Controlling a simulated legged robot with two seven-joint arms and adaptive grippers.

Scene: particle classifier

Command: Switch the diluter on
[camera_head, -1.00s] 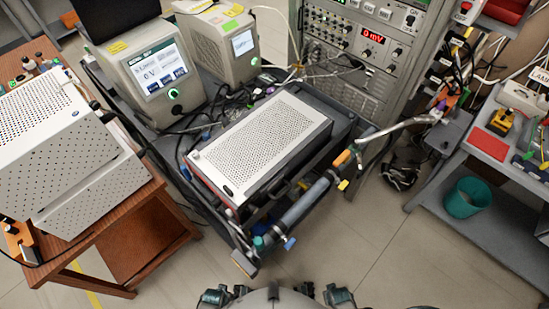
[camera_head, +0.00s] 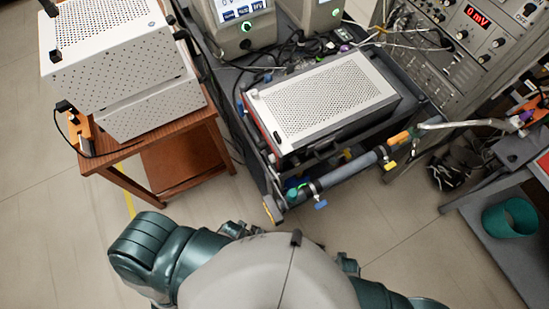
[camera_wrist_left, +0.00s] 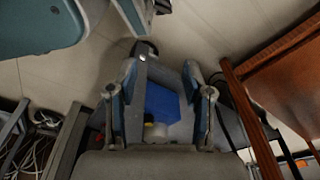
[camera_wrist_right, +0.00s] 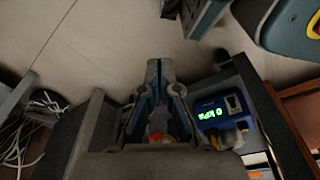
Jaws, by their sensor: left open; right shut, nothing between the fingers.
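No label shows which device is the diluter. A low box with a perforated white top (camera_head: 325,95) sits on the cart in the head view. A blue device with a lit green display (camera_wrist_right: 222,115) shows beside my right gripper in the right wrist view; the display seems to read 0 kPa. My right gripper (camera_wrist_right: 164,72) is shut and empty, left of that blue device. My left gripper (camera_wrist_left: 161,76) is open and empty. A blue object (camera_wrist_left: 163,101) shows beyond and between its fingers in the left wrist view. I cannot tell contact.
White perforated boxes (camera_head: 115,60) stand on a wooden table (camera_head: 105,165) at left. A horizontal tube (camera_head: 345,172) runs along the cart's front. An instrument rack (camera_head: 465,45) is at upper right and a teal bin (camera_head: 510,217) at right. Floor is clear before the cart.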

